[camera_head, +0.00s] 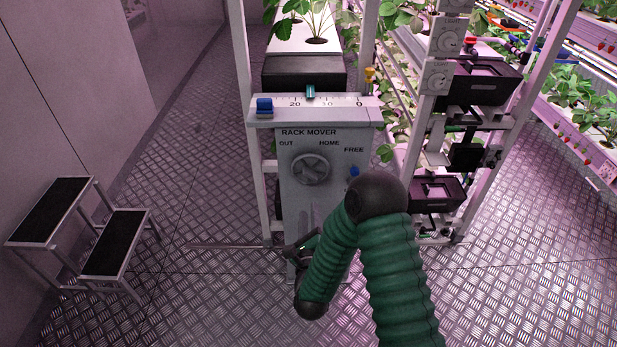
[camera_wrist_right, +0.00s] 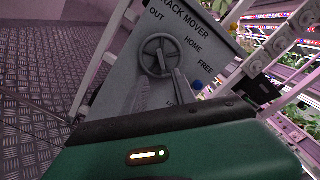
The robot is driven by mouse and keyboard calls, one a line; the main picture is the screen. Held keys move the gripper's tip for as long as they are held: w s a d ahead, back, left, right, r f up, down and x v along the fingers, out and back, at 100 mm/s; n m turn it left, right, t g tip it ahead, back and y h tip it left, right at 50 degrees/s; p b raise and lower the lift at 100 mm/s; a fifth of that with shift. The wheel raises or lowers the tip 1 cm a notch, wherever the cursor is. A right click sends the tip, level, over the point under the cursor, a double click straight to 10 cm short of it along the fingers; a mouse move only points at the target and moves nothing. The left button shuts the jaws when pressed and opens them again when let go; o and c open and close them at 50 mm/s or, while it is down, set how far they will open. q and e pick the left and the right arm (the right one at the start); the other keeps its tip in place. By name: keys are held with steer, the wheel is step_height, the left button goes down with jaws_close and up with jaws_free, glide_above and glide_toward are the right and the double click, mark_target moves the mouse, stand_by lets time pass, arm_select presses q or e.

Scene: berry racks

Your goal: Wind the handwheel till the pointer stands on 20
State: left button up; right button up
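The grey rack mover panel (camera_head: 325,215) stands upright in the middle of the head view. Its round grey handwheel (camera_head: 310,168) is on the front, and shows with spokes in the right wrist view (camera_wrist_right: 160,55). My left gripper is out of view.
A blue block (camera_head: 264,106) sits at the scale's left end, and a blue knob (camera_head: 354,171) is by FREE. A black two-tread step (camera_head: 115,243) stands at left. Plant racks with black boxes (camera_head: 437,193) stand at right. The metal floor between is mostly clear.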

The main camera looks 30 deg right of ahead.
mark_target(309, 177)
steer(key=b+x, duration=0.1)
steer(key=x, duration=1.4)
steer(key=shift+w+d+b, duration=0.1)
steer(key=shift+w+b, duration=0.15)
steer(key=shift+b, duration=0.05)
steer(key=shift+c, duration=0.3)
jaws_close()
